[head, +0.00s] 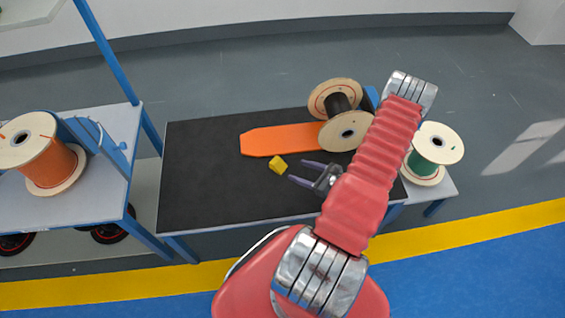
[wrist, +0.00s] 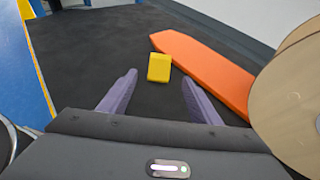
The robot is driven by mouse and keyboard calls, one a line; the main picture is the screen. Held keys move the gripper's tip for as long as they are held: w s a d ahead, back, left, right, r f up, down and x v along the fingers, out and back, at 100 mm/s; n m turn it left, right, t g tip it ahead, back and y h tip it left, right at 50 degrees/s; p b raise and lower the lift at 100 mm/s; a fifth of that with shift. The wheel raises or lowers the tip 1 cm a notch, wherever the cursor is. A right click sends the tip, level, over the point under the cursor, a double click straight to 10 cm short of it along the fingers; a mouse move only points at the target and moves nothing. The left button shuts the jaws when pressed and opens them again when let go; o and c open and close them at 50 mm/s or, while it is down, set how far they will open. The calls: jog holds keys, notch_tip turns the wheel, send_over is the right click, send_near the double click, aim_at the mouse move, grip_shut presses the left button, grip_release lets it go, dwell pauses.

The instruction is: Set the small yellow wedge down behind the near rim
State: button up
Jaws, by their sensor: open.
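The small yellow wedge (head: 278,163) rests on the black table top, just in front of the near edge of a flat orange board. In the wrist view the wedge (wrist: 159,67) lies ahead of my fingertips, between their lines and apart from both. My gripper (head: 300,172) is open and empty, low over the table to the right of the wedge. Its two purple fingers also show in the wrist view (wrist: 158,82). A black-wound spool (head: 339,101) with wooden flanges stands at the board's right end. Its near flange rim (wrist: 290,100) shows at the right in the wrist view.
The orange board (head: 272,139) lies on the black table (head: 200,185). The table is clear at left and front. An orange-wound spool (head: 52,165) stands on a side table at left; a green-wound spool (head: 424,164) stands at right behind my arm.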

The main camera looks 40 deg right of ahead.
jog(key=w+a+r+n+g+y, duration=0.35)
jog(key=a+r+n, duration=0.5)
jog(key=r, duration=0.55)
jog(key=w+a+r+n+g+y, duration=0.3)
jog(key=w+a+r+n+g, duration=0.15)
jog(key=a+r+n, duration=0.65)
jog(key=s+a+r+n+h, duration=0.3)
jog(key=s+a+r+n, duration=0.1)
jog(key=r, duration=0.4)
jog(key=s+a+r+n+h, duration=0.3)
jog(key=s+a+r+n, duration=0.2)
jog(key=r, duration=0.4)
jog(key=s+a+r+n+h, duration=0.3)
jog(key=s+a+r+n, duration=0.1)
jog(key=r, duration=0.4)
jog(key=shift+s+a+r+n, duration=0.2)
jog(key=shift+a+r+n, duration=0.05)
jog(key=shift+n, duration=0.4)
jog(key=shift+o, duration=0.3)
